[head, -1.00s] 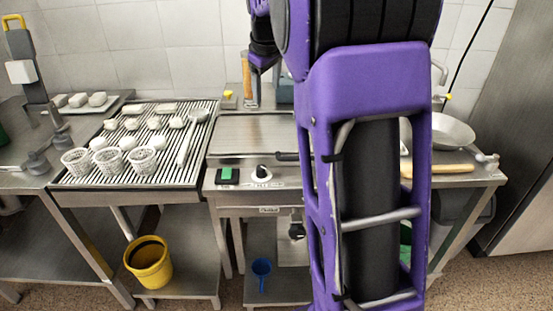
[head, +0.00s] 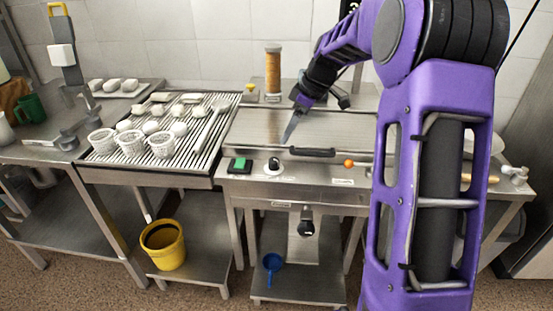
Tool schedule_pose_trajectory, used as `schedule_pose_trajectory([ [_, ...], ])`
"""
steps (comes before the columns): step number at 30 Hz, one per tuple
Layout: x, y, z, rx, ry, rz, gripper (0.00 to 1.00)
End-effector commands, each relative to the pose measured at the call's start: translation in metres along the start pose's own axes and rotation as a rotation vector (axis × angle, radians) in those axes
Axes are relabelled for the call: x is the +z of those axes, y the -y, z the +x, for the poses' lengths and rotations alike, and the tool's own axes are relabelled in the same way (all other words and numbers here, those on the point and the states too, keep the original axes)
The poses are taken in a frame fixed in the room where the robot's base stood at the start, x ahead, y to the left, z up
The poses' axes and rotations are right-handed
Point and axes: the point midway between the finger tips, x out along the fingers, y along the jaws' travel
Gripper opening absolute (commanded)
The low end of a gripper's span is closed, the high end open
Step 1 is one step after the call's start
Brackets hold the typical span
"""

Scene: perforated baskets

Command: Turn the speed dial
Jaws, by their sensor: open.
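A black dial on a white base (head: 273,166) sits on the front panel of the steel machine (head: 330,172), beside a green-topped switch (head: 240,164). Another black knob (head: 306,226) is lower, under the machine's front. Which of the two is the speed dial I cannot read. My gripper (head: 289,131) points down over the machine's flat steel top, above and slightly right of the upper dial in the picture, apart from it. It is open with nothing visible in it. The fingers overlap from this side, so the gap between them is hard to see.
A dark handle (head: 312,152) and an orange knob (head: 349,163) are right of the upper dial. A slatted rack (head: 185,160) with white perforated baskets (head: 131,145) stands left. A yellow bucket (head: 163,245) and a blue scoop (head: 272,263) are below.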

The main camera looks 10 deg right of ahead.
Motion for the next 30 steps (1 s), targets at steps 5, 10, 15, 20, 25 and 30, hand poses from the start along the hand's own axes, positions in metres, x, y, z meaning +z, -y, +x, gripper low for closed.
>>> schedule_pose_trajectory([
  [5,0.001,0.001,0.043,-0.004,0.001,0.000,0.70],
  [10,0.001,0.001,0.077,-0.004,0.002,0.001,0.70],
  [15,0.001,0.000,0.101,-0.002,0.001,0.001,0.70],
  [20,0.000,0.000,0.111,0.000,0.001,0.001,0.70],
  [25,0.000,0.000,0.113,0.001,0.001,0.001,0.70],
  [30,0.000,0.000,0.113,0.001,0.001,0.001,0.63],
])
